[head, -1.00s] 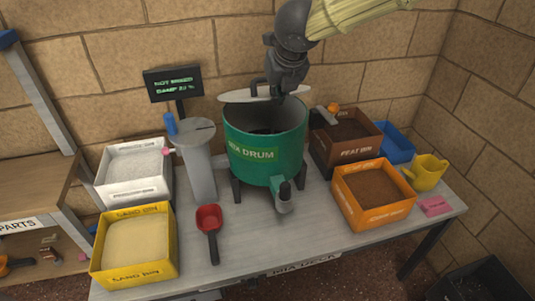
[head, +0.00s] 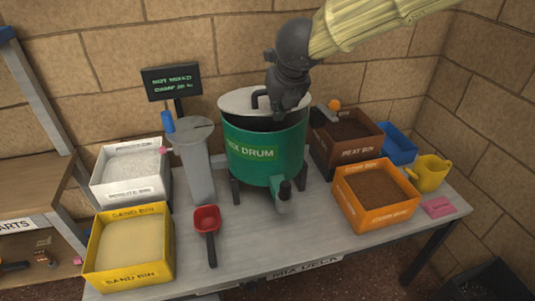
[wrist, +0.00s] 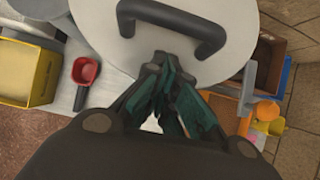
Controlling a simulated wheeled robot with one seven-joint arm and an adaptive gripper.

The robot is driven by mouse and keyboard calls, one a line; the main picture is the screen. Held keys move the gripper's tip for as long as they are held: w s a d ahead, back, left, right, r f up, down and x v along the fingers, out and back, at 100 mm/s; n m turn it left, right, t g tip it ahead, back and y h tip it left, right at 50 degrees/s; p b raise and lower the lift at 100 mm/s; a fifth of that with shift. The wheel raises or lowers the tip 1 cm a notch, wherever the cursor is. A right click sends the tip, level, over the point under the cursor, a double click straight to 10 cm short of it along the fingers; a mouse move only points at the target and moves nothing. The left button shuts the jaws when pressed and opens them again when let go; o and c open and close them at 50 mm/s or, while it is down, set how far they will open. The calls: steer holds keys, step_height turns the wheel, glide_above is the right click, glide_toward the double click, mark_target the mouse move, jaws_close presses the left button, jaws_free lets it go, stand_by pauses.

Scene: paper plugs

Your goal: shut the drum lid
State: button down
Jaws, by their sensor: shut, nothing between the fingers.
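The green mix drum (head: 250,165) stands on legs in the middle of the table. Its pale round lid (head: 240,101) with a dark bar handle (head: 257,97) sits over the drum's top. A dark gap shows between the lid's front edge and the rim, so the lid is not flush. My gripper (head: 284,112) is shut and empty, over the lid's right front part. In the wrist view, its fingertips (wrist: 165,62) are just in front of the handle (wrist: 170,25), over the lid (wrist: 225,55). I cannot tell whether they touch either one.
A grey pedestal (head: 197,170) stands close left of the drum. A red scoop (head: 207,220) lies in front. The sand bin (head: 130,245) and a white bin (head: 130,178) are left. The peat bin (head: 347,140) and an orange bin (head: 375,195) are right.

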steer(key=shift+s+f, duration=0.2)
steer(key=shift+f, duration=0.45)
steer(key=shift+w+r+p, duration=0.25)
steer(key=shift+r+p, duration=0.5)
steer(key=shift+p, duration=0.15)
